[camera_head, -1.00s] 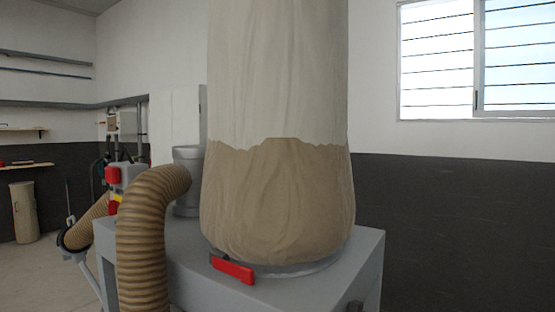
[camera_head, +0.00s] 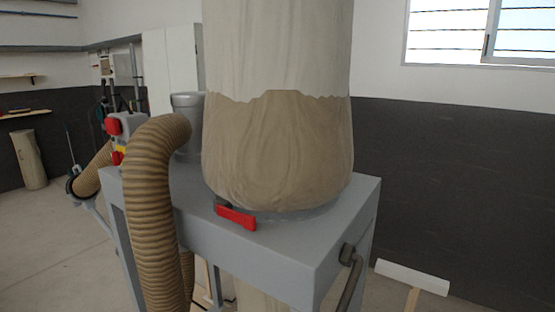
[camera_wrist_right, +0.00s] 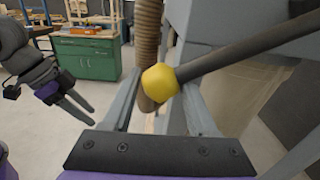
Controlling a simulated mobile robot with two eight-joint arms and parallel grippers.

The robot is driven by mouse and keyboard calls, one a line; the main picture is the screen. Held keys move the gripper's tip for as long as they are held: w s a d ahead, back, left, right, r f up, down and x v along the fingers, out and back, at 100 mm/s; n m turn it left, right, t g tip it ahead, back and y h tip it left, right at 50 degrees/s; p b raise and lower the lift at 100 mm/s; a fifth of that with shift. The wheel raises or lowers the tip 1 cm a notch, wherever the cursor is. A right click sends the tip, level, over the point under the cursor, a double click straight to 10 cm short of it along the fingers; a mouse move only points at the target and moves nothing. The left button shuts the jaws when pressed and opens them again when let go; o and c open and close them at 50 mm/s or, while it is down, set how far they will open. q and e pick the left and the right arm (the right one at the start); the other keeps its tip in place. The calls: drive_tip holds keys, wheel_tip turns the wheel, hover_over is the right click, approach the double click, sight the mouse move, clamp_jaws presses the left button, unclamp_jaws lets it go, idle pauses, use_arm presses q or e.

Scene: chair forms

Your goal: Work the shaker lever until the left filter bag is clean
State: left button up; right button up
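One filter bag (camera_head: 278,140) stands on the grey machine housing (camera_head: 270,262). Its lower part is brown up to a ragged line and its upper part is pale; its top is out of view. The shaker lever (camera_head: 350,285) is a dark rod on a pivot at the housing's right side, its lower end cut off. In the right wrist view the lever's yellow knob (camera_wrist_right: 161,83) lies between the spread fingers of my right gripper (camera_wrist_right: 163,100), with gaps beside it. My left gripper (camera_wrist_right: 80,106) is at the left there, fingers apart and empty. Neither gripper shows in the head view.
A ribbed hose (camera_head: 150,210) bends down at the housing's left front. A red clamp handle (camera_head: 236,217) sits at the bag's foot. A white-topped piece (camera_head: 411,277) stands right of the housing. A green cabinet (camera_wrist_right: 87,58) is in the background.

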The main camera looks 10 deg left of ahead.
use_arm(q)
drive_tip(key=shift+f, duration=0.1)
drive_tip(key=f+b, duration=0.1)
drive_tip(key=s+f+b, duration=0.1)
drive_tip(key=f, duration=0.1)
drive_tip(key=f+b, duration=0.1)
drive_tip(key=shift+s+f+b, duration=0.25)
drive_tip(key=shift+f+b, duration=0.05)
drive_tip(key=shift+b, duration=0.05)
use_arm(e)
drive_tip(key=w+f, duration=0.1)
drive_tip(key=f, duration=0.1)
drive_tip(key=w+d+f, duration=0.1)
drive_tip(key=w+f, duration=0.1)
drive_tip(key=shift+w+d+f, duration=0.15)
drive_tip(key=shift+d+f, duration=0.05)
use_arm(q)
drive_tip(key=f+b, duration=0.2)
drive_tip(key=f, duration=0.1)
drive_tip(key=shift+s+b, duration=0.35)
drive_tip(key=shift+b, duration=0.05)
use_arm(e)
drive_tip(key=w+f, duration=0.1)
drive_tip(key=w+d+f, duration=0.1)
drive_tip(key=w, duration=0.1)
drive_tip(key=w+f, duration=0.1)
drive_tip(key=shift+w+d, duration=0.2)
drive_tip(key=shift+d, duration=0.2)
